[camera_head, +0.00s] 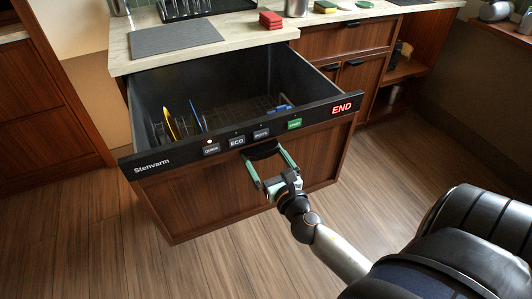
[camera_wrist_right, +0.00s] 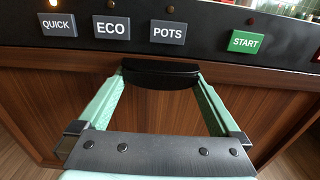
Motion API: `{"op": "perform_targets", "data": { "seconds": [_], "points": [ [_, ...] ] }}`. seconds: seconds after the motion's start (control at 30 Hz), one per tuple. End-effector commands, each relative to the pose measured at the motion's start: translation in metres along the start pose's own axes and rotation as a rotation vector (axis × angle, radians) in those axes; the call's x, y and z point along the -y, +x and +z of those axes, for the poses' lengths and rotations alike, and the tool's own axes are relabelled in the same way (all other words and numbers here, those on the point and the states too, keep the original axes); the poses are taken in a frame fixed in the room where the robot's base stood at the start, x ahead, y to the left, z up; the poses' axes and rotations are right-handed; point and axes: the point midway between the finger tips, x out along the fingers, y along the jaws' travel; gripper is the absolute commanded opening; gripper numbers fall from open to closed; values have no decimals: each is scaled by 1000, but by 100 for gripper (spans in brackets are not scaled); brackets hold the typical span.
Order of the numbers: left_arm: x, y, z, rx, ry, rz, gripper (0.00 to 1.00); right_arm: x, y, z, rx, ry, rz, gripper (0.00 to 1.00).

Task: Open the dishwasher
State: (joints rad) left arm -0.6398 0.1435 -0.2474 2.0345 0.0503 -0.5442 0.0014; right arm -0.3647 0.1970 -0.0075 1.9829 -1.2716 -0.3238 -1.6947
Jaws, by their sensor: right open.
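The dishwasher (camera_head: 235,194) is a wood-fronted drawer pulled out from under the counter, with its dark tub showing from above. Its black top panel has the name Stenvarm, several buttons and a red END display (camera_head: 342,107). A dark handle (camera_wrist_right: 160,73) sits under the panel in the right wrist view. My right gripper (camera_head: 268,160) has green fingers, spread apart, one on each side of the handle. The fingertips are at the handle's ends in the right wrist view (camera_wrist_right: 160,80); I cannot tell whether they touch it. My left gripper is not in view.
The counter (camera_head: 124,55) above holds a grey mat (camera_head: 176,37), red blocks (camera_head: 270,20) and a drying rack (camera_head: 190,8). Wooden floor (camera_head: 110,255) is clear in front of the drawer.

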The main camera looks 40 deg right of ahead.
Motion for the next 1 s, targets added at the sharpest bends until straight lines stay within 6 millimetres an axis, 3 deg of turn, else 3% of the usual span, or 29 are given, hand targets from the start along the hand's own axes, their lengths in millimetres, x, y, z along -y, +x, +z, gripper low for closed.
{"op": "perform_targets", "data": {
  "seconds": [0.27, 0.7, 1.0],
  "points": [
    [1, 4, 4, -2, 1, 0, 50, 0, -25, -2, -3, 0, 0, 100],
    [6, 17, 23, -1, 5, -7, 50, 0, -100, -4, -2, -1, 0, 100],
    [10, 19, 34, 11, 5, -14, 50, 0, -124, -1, -1, 1, 0, 100]
  ]
}}
